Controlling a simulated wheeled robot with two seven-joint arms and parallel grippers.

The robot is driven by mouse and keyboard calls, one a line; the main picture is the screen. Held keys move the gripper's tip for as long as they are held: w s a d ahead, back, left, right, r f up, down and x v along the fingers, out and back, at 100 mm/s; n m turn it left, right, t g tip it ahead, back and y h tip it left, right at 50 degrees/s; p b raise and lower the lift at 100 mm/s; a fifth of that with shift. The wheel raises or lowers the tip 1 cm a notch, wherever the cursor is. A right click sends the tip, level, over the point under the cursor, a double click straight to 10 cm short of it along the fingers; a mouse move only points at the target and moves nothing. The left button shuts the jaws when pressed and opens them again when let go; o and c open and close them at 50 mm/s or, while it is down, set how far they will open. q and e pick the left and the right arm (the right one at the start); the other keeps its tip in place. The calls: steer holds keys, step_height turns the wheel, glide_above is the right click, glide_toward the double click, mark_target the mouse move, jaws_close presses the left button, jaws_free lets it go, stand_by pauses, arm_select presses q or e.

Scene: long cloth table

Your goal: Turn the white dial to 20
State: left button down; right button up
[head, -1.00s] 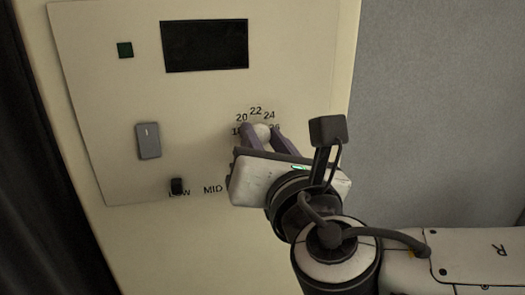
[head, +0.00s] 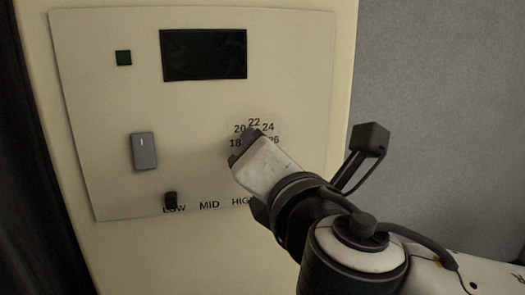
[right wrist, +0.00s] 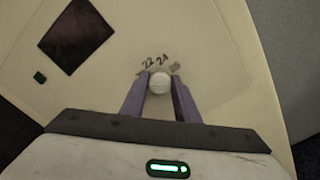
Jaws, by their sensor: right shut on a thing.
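The white dial (right wrist: 159,84) shows in the right wrist view between the two purple fingers of my right gripper (right wrist: 159,90), which is shut on it. In the head view my right gripper (head: 248,140) hides the dial. The numbers 18, 20, 22, 24 and 26 (head: 254,122) are printed in an arc above the dial on the panel. I cannot make out a pointer on the dial. My left gripper is in neither view.
The pale panel (head: 100,110) also holds a dark screen (head: 204,55), a dark green square (head: 123,58), a grey rocker switch (head: 143,151) and a black slider (head: 171,200) at LOW, beside MID and HIGH. A grey wall (head: 440,80) is on the right.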

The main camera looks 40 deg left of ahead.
steer(key=o, duration=1)
steer(key=b+v, duration=0.1)
steer(key=v, duration=0.9)
steer(key=shift+d+b, duration=0.15)
steer(key=shift+b, duration=0.15)
steer(key=shift+s, duration=0.1)
